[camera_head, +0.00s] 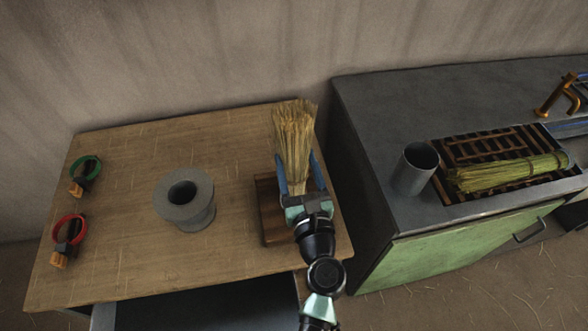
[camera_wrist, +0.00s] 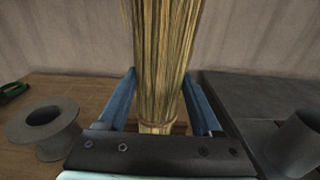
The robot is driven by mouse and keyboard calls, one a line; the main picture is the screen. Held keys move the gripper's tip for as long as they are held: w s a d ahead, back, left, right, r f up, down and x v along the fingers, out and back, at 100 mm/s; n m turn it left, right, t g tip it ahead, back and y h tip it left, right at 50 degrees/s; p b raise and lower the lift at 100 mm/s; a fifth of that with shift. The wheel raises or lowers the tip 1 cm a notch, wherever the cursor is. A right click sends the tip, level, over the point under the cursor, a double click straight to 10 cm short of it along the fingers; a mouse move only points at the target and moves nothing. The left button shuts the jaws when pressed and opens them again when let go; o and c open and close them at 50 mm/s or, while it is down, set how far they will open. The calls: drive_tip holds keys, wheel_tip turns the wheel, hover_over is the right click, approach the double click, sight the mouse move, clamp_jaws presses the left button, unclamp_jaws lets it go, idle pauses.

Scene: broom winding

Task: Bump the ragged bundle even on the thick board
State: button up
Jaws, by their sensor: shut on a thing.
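My gripper (camera_head: 299,177) is shut on the straw bundle (camera_head: 294,132), its two blue fingers on either side of the lower part. The bundle stands about upright, with loose, uneven tips at the top. In the wrist view the bundle (camera_wrist: 160,60) rises between the blue fingers, with a tie band low down. The thick brown board (camera_head: 270,212) lies on the wooden table under the gripper, partly hidden by it. The bundle's lower end is mostly hidden, so I cannot tell whether it touches the board.
A grey spool-shaped piece (camera_head: 198,218) stands left of the board on the wooden table (camera_head: 120,235). Green (camera_head: 85,168) and red (camera_head: 70,232) ringed items lie further left. On the dark counter right are a grey cup (camera_head: 414,170) and a greenish bundle (camera_head: 505,172) on a slatted rack.

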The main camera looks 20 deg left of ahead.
sight(297, 176)
drive_tip(key=shift+f+b, duration=1.45)
drive_tip(key=shift+f, duration=0.35)
drive_tip(key=shift+r, duration=0.1)
drive_tip(key=shift+r, duration=0.1)
wheel_tip(297, 176, up, 5)
drive_tip(key=p, duration=0.5)
